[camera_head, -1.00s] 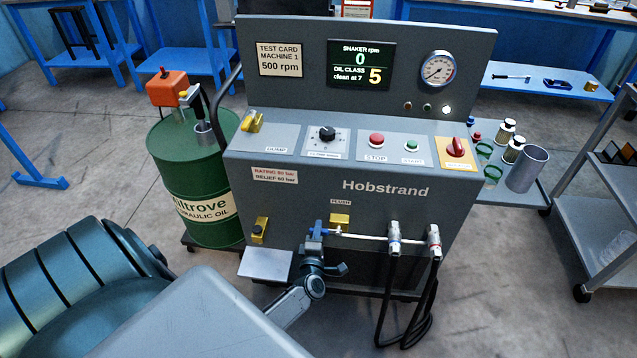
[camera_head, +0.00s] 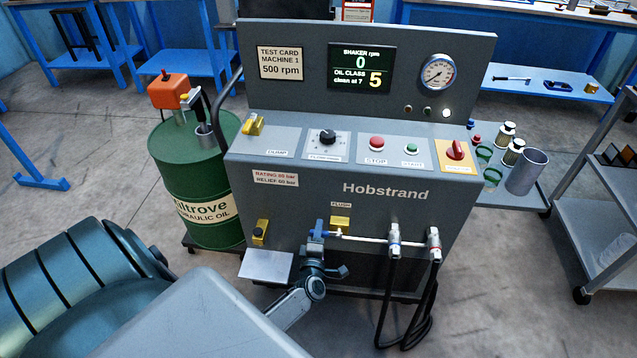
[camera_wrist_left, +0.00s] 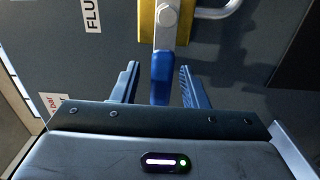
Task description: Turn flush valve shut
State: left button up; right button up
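The flush valve has a yellow block (camera_head: 340,221) under the FLUSH label on the front of the Hobstrand machine. In the left wrist view its yellow block (camera_wrist_left: 183,22) is at the top, and a blue lever handle (camera_wrist_left: 161,75) runs down from the grey pivot. My left gripper (camera_head: 318,233) is at the handle, left of the block in the head view. In the left wrist view the gripper (camera_wrist_left: 158,85) is open, one finger on each side of the handle, with gaps showing. In the head view the gripper hides much of the handle. My right gripper is out of view.
A pale pipe (camera_head: 365,239) leads right from the valve to two hose fittings with hanging black hoses (camera_head: 388,290). A silver plate (camera_head: 266,265) juts out at the lower left. A green oil drum (camera_head: 197,178) stands left of the machine.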

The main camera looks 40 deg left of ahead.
pick_arm(q)
jog(key=b+v, duration=0.1)
jog(key=v, duration=1)
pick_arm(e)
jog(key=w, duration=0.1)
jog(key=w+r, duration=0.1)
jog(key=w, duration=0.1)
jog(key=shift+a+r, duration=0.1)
pick_arm(q)
jog(key=shift+a, duration=0.15)
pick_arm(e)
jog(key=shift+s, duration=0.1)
